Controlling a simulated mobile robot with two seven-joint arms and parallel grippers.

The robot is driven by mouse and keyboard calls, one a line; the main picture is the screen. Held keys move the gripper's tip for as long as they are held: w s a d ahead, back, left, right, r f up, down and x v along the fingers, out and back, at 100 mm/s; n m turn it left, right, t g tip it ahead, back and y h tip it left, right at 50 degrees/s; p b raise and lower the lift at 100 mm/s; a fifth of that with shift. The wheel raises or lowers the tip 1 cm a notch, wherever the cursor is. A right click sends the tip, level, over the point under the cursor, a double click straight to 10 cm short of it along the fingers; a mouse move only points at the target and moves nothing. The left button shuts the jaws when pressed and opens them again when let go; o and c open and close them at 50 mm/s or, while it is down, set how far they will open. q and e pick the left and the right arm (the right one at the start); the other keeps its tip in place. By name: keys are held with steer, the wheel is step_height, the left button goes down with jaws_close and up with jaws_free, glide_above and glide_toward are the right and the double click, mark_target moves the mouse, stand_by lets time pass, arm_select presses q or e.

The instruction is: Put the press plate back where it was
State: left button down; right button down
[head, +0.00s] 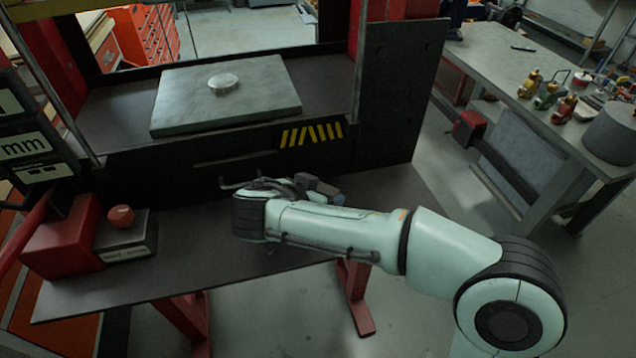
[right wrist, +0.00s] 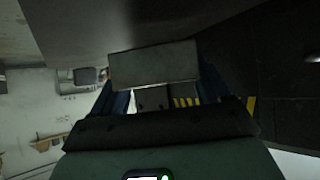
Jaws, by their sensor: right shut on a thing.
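A wide grey-green plate (head: 190,100) lies flat on the press bed, with a round silver disc (head: 223,84) on top of it. My right arm reaches in from the right, and its wrist is in front of the press, over the dark lower shelf. In the right wrist view, my right gripper (right wrist: 160,78) is shut on a grey rectangular plate (right wrist: 153,63), its blue fingers at either side. In the head view the fingers and the held plate are mostly hidden by the wrist. My left gripper is not in view.
The dark lower shelf (head: 180,262) holds a red box (head: 62,245) and a dark block (head: 128,244) with a red knob (head: 121,215) at left. A black upright panel (head: 395,95) stands at the press's right. A workbench (head: 500,75) with small valves is further right.

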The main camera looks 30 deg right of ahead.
steer(key=shift+f, duration=2)
steer(key=shift+f+b, duration=0.25)
steer(key=shift+b, duration=0.4)
steer(key=shift+f, duration=0.25)
